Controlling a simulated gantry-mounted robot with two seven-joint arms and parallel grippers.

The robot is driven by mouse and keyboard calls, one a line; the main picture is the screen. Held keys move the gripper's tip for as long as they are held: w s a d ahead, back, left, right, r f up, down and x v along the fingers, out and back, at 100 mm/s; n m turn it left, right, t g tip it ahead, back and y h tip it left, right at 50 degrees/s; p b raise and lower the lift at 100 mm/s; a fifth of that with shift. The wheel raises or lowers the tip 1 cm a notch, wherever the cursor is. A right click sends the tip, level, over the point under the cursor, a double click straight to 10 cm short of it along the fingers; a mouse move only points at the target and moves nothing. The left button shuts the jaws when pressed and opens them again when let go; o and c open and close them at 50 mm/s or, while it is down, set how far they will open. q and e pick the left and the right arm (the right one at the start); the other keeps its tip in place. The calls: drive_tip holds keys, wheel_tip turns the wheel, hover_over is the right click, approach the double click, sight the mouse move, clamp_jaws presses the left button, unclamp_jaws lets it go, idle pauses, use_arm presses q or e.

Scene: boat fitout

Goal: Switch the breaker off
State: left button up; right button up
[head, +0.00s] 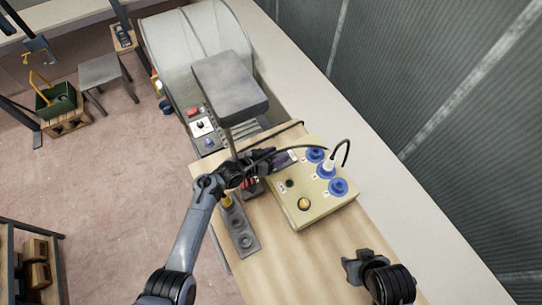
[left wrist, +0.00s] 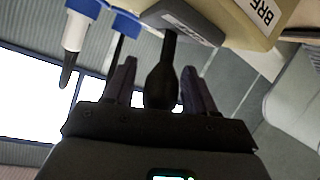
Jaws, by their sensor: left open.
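The beige electrical box (head: 318,207) lies on the wooden bench in the head view, with blue sockets and a yellow-brown knob on top. A dark grey breaker unit (head: 287,157) sits at its back left edge; its grey housing (left wrist: 180,22) shows in the left wrist view beside a partly cut-off label on the box (left wrist: 240,18). My left gripper (head: 266,160) is at the breaker. In the left wrist view its fingers (left wrist: 160,85) are apart, with a black lever-like handle (left wrist: 162,85) between them. Contact cannot be told. My right gripper (head: 358,266) is over the bench's front right.
A grey plate with round fittings (head: 240,230) lies left of the box. A white plug (head: 328,165) with a black cable stands in a blue socket. A grey padded post (head: 230,85) rises behind my left gripper. A corrugated wall (head: 440,110) is at the right.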

use_arm(q)
drive_tip(key=v, duration=1)
drive_tip(key=shift+s+a+r+p, duration=0.2)
drive_tip(key=shift+a+p, duration=0.1)
drive_tip(key=shift+p, duration=0.1)
